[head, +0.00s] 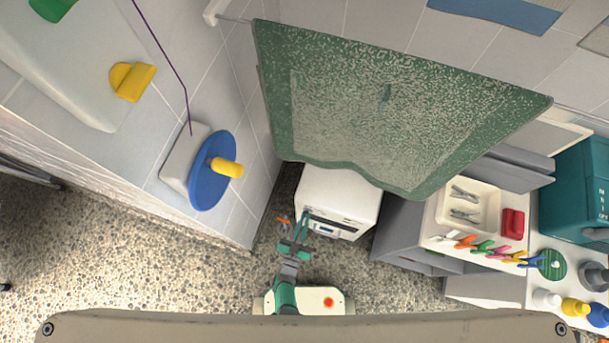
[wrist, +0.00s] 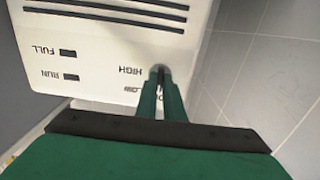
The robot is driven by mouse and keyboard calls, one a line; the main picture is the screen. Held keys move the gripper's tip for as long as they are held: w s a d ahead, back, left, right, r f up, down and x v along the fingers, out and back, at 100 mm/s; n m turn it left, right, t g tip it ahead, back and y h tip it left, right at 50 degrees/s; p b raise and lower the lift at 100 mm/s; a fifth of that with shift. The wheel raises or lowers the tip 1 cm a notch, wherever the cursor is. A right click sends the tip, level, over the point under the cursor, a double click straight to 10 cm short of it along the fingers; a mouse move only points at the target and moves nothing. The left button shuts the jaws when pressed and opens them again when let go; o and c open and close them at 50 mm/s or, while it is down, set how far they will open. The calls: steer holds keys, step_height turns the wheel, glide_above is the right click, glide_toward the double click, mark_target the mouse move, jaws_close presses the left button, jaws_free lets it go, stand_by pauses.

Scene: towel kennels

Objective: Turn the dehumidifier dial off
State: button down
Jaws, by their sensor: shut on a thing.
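The dehumidifier (head: 338,200) is a white box on the floor, below the hanging towel in the head view. In the wrist view its white panel (wrist: 100,70) shows upside down, with vent slots, FULL and RUN marks beside small dark windows, and HIGH and LOW lettering. My gripper (head: 304,222) reaches its front panel. In the wrist view the green fingers (wrist: 161,76) are close together at the dial's place, between the lettering, and shut on the dial. The fingers hide nearly all of the dial and part of the lettering, so its setting cannot be read.
A green speckled towel (head: 350,120) hangs above the dehumidifier. A tiled wall stands at left with a blue disc with a yellow handle (head: 212,172). Pebbled floor is open at lower left.

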steer(key=c, duration=1.9)
jaws_free()
steer(key=shift+o, duration=0.2)
steer(key=v, duration=1)
steer(key=shift+s+a, duration=0.15)
steer(key=shift+s, duration=0.25)
steer(key=shift+a, duration=0.1)
steer(key=s+a+r+y, duration=0.2)
steer(key=a+r, duration=0.2)
steer(key=r, duration=0.6)
steer(key=s+d+r+n+g+y, duration=0.1)
steer(key=d+r, duration=0.2)
steer(key=r, duration=1.3)
steer(key=s+d+r+n+y, duration=0.1)
steer(key=d+r, duration=0.3)
steer(key=r, duration=1.3)
steer(key=shift+s+d+n+g+y, duration=0.2)
steer(key=shift+n+g+y, duration=0.2)
steer(key=shift+n+y, duration=0.35)
